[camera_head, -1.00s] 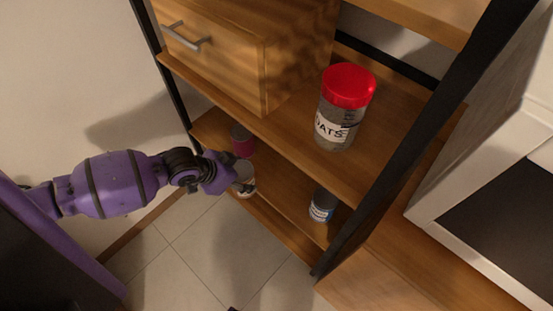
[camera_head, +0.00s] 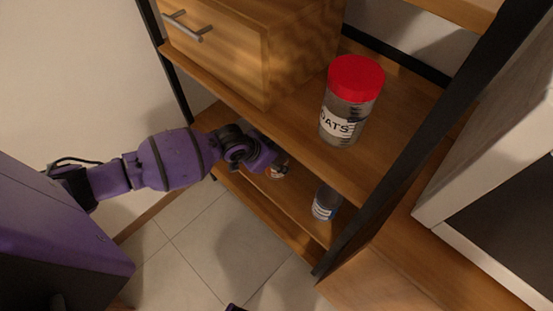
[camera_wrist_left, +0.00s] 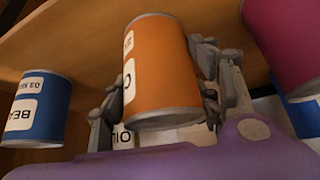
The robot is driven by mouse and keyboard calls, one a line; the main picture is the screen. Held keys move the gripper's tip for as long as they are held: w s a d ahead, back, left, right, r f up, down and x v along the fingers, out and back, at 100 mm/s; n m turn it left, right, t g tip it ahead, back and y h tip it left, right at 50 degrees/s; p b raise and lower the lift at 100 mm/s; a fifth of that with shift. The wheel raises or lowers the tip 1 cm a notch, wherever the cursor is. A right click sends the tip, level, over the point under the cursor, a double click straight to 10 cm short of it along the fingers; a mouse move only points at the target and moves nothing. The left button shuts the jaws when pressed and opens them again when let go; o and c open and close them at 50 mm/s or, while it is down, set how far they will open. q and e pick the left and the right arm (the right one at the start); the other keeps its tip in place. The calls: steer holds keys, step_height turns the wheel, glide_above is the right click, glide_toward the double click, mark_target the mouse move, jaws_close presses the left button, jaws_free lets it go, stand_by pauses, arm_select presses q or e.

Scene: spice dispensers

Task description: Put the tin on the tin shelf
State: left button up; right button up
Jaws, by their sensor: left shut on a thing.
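The orange tin (camera_wrist_left: 160,65) with a white label is between the two fingers of my left gripper (camera_wrist_left: 165,90), which is shut on it. In the head view my left gripper (camera_head: 268,163) reaches over the lower shelf (camera_head: 290,215), and only a small part of the tin (camera_head: 281,171) shows past it. A blue-labelled tin (camera_head: 325,203) stands on the same shelf to the right; a blue tin (camera_wrist_left: 35,108) shows at the left in the wrist view. I cannot tell whether the held tin touches the shelf.
A magenta tin (camera_wrist_left: 288,40) is close at the right in the wrist view, with another blue tin (camera_wrist_left: 302,117) partly behind it. An oats jar with a red lid (camera_head: 351,100) and a drawer box (camera_head: 225,45) stand on the shelf above. A black post (camera_head: 410,145) bounds the right side.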

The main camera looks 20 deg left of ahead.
arm_select(q)
steer(key=o, duration=1.6)
steer(key=shift+c, duration=0.2)
arm_select(e)
steer(key=shift+r, duration=0.1)
arm_select(q)
steer(key=p+v, duration=0.3)
steer(key=v, duration=0.9)
steer(key=s+d+f+n, duration=0.1)
steer(key=s+d+f, duration=0.3)
steer(key=s, duration=0.5)
steer(key=s+d+f+n, duration=0.1)
steer(key=s+d+f, duration=0.1)
steer(key=s+f, duration=0.5)
steer(key=s+a+n+t+y, duration=0.1)
steer(key=s+a+n+y, duration=0.1)
steer(key=s, duration=1.7)
steer(key=shift+a+r+n+y, duration=0.35)
steer(key=shift+n+y, duration=0.15)
steer(key=shift+n, duration=0.2)
arm_select(e)
steer(key=shift+w+a+r, duration=0.1)
steer(key=shift+w+r, duration=0.15)
steer(key=shift+r, duration=0.3)
steer(key=shift+w+r, duration=0.2)
steer(key=shift+r, duration=0.3)
